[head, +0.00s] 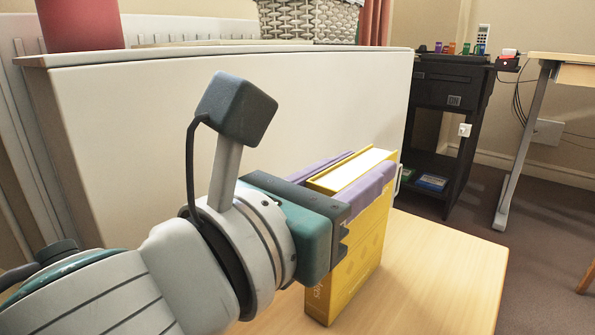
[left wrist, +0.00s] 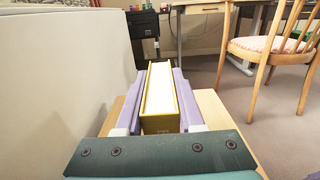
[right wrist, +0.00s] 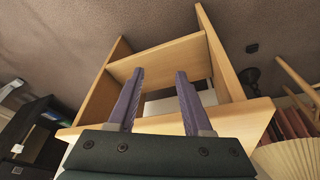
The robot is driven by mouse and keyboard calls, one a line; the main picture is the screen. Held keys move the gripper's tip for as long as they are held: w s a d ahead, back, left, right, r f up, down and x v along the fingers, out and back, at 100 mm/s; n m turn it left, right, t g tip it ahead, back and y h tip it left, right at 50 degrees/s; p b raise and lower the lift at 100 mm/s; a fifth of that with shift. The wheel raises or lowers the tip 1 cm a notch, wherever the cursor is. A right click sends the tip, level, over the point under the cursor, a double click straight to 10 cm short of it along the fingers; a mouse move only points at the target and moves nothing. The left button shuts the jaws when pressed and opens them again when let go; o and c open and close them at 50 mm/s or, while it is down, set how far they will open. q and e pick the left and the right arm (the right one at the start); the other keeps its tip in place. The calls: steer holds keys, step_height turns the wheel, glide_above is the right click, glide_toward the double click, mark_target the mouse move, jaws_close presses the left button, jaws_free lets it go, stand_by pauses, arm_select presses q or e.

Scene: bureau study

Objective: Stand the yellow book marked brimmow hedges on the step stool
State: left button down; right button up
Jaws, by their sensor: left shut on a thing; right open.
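The yellow book (head: 350,255) is upright, its white page edges facing up and lettering low on its spine. My left gripper (head: 362,172) is shut on its upper part, one purple finger on each side. The left wrist view shows the book (left wrist: 160,95) between the fingers. Below it is a light wooden top (head: 450,265), which looks like the step stool. The book's lower edge is at or just above this top; I cannot tell whether they touch. My right gripper (right wrist: 158,85) is open and empty, in front of a wooden frame with side panels (right wrist: 165,55).
A white panel or cabinet (head: 250,110) stands close behind the book and arm. A black cart (head: 450,95) and a desk (head: 560,75) are further back at the right. A wooden chair (left wrist: 265,50) stands at the right. The carpet between is clear.

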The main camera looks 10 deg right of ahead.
arm_select(q)
steer(key=c, duration=0.5)
jaws_free()
steer(key=shift+f, duration=0.1)
